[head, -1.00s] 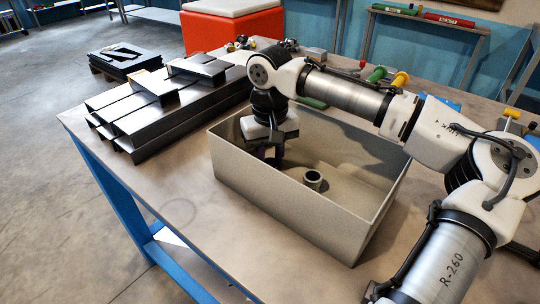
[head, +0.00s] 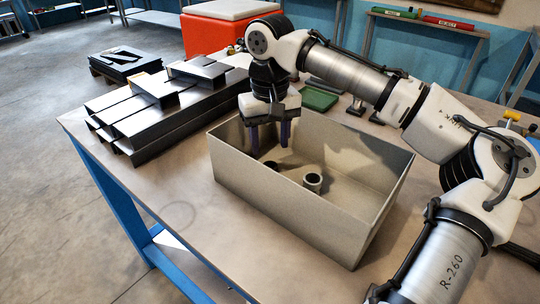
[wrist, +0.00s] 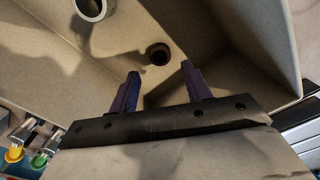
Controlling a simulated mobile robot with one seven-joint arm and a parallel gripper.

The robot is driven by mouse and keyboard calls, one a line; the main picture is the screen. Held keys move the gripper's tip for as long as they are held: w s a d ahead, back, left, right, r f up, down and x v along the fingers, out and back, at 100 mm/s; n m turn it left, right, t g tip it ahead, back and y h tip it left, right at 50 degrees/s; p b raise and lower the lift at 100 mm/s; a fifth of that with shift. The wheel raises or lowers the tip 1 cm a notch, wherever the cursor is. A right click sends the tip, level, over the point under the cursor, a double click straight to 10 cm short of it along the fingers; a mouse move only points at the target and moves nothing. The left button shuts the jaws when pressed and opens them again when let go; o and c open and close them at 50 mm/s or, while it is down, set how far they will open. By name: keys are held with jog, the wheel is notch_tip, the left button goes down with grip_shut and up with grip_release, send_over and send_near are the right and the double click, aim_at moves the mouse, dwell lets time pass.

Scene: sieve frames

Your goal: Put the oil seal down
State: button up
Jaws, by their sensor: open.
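The oil seal, which I take to be the small dark ring (head: 271,165), lies on the floor of the grey box near its left end. It also shows in the wrist view (wrist: 158,54), beyond and between my fingertips. My gripper (head: 270,150) is open and empty, pointing down above the ring and apart from it. Both purple fingers show in the wrist view (wrist: 160,72) with a clear gap between them. The grey open box (head: 290,217) stands on the table.
A grey metal bushing (head: 312,183) stands in the box, right of the dark ring. Stacked dark metal channels (head: 150,110) lie left of the box. A green block (head: 320,98) lies behind it. The box floor to the right is clear.

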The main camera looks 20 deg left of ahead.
notch_tip(320, 180, up, 6)
jog(key=shift+r, duration=0.25)
